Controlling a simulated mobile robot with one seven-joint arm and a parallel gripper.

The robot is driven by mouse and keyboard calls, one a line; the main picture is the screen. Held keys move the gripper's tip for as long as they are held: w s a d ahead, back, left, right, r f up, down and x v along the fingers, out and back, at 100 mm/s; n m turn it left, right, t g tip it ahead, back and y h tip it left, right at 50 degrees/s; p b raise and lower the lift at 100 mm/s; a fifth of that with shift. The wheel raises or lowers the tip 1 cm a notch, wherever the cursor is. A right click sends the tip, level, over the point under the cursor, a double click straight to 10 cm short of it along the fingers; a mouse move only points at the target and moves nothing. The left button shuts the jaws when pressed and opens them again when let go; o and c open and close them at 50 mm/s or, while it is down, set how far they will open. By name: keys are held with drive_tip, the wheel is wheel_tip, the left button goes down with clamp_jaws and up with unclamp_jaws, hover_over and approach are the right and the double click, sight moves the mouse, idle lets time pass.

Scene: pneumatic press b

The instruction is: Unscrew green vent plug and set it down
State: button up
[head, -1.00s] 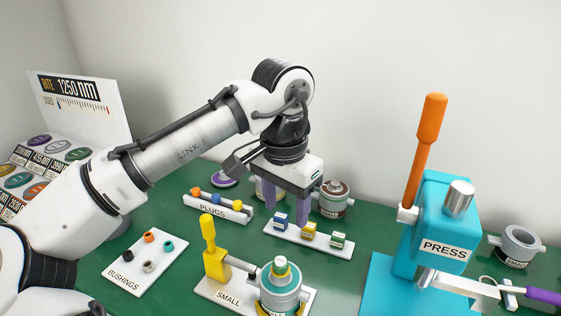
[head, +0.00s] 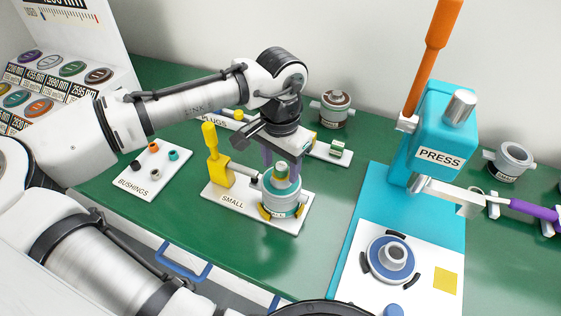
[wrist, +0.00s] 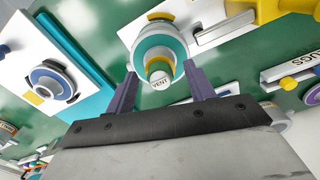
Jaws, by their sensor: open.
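The green vent plug (head: 281,170) sits on top of a teal-and-grey cylinder (head: 283,199) in the SMALL fixture. A yellow band shows at its base. In the wrist view the plug (wrist: 159,77) shows its round end marked VENT. My gripper (wrist: 161,74) is open and empty, with its purple fingers on either side of the plug in that view. In the head view my gripper (head: 281,160) is just behind and above the plug, its fingers partly hidden. I cannot tell how far the fingertips are from it.
The yellow lever clamp (head: 217,168) stands left of the cylinder on the white SMALL plate (head: 228,198). The blue press (head: 440,135) stands at right. The bushings tray (head: 147,178) is at left. Green table (head: 240,255) is clear in front.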

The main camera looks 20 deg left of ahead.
drive_tip(key=shift+f, duration=0.2)
drive_tip(key=c, duration=1.1)
drive_tip(key=shift+o, duration=0.2)
drive_tip(key=shift+n+p, duration=0.35)
drive_tip(key=shift+n, duration=0.55)
drive_tip(key=shift+r, duration=0.1)
drive_tip(key=shift+d+n+p, duration=0.1)
drive_tip(key=shift+n+p, duration=0.2)
drive_tip(key=shift+n, duration=0.5)
drive_tip(key=shift+n+p, duration=0.4)
drive_tip(key=shift+n, duration=0.5)
